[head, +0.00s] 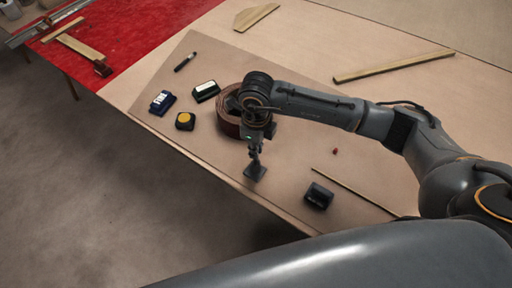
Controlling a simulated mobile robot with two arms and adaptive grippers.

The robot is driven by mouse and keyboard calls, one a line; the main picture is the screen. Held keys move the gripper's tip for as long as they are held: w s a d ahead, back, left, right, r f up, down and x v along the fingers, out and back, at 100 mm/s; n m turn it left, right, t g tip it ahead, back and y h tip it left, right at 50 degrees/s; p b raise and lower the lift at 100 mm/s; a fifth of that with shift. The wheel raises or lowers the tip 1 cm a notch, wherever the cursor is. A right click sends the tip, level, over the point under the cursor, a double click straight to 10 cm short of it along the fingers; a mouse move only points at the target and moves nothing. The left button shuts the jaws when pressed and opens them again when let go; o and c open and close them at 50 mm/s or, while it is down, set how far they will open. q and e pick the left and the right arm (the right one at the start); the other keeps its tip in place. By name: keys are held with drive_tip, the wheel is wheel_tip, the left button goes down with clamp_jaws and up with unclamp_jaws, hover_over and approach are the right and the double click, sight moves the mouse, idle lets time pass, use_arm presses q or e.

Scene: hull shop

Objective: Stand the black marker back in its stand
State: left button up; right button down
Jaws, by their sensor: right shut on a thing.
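My right gripper (256,148) points down over the near part of the board, shut on a thin dark upright thing that looks like the black marker. Most of it is hidden by the fingers. Directly below is a small dark square-based piece (255,173), which looks like the stand. The marker's lower end meets or overlaps the stand in this view; I cannot tell whether it is inside or just above. My left gripper is not in view.
A brown roll (228,120) stands just behind my right gripper. A yellow-topped tape measure (185,121), a blue-white block (162,102), a black white-topped box (206,91) and a dark pen-like thing (186,61) lie left. A black block (319,195) lies right, near a thin rod (355,190).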

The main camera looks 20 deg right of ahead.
drive_tip(key=shift+f+b, duration=0.2)
drive_tip(key=shift+b, duration=0.2)
idle(0.3)
drive_tip(key=c, duration=1.3)
unclamp_jaws()
wheel_tip(320, 180, up, 12)
